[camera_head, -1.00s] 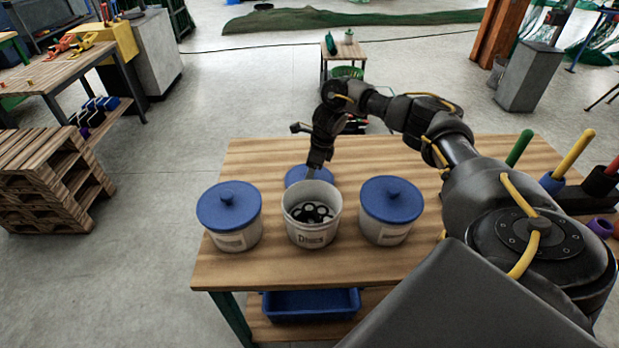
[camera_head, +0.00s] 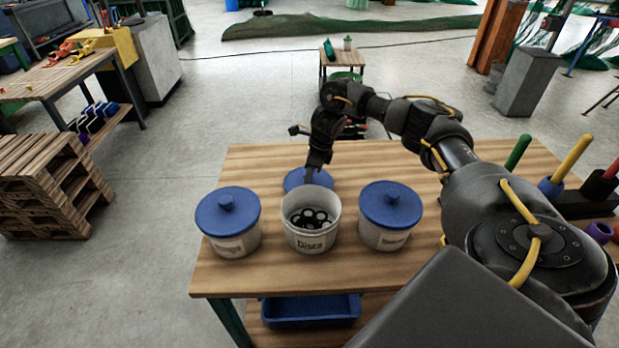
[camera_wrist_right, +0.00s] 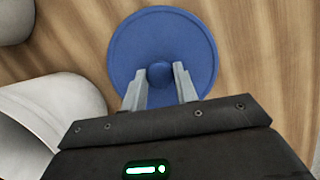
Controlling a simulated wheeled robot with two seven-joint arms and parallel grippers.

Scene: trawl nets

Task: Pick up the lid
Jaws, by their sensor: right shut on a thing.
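A loose blue lid (camera_head: 296,181) lies on the wooden table just behind the open white bucket labelled "Discs" (camera_head: 311,236). In the right wrist view the lid (camera_wrist_right: 190,45) is seen from above, with its round knob (camera_wrist_right: 160,74) between my fingertips. My right gripper (camera_head: 310,180) reaches down behind the bucket; it also shows in the right wrist view (camera_wrist_right: 159,80), shut on the knob. The bucket's rim hides part of the lid in the head view. Several black discs (camera_head: 309,217) lie in the open bucket. My left gripper is not in view.
Two white buckets with blue lids stand left (camera_head: 227,212) and right (camera_head: 390,204) of the open one. Pegs on stands (camera_head: 551,187) are at the table's right. A blue bin (camera_head: 311,307) sits on the shelf below. The table's back left is clear.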

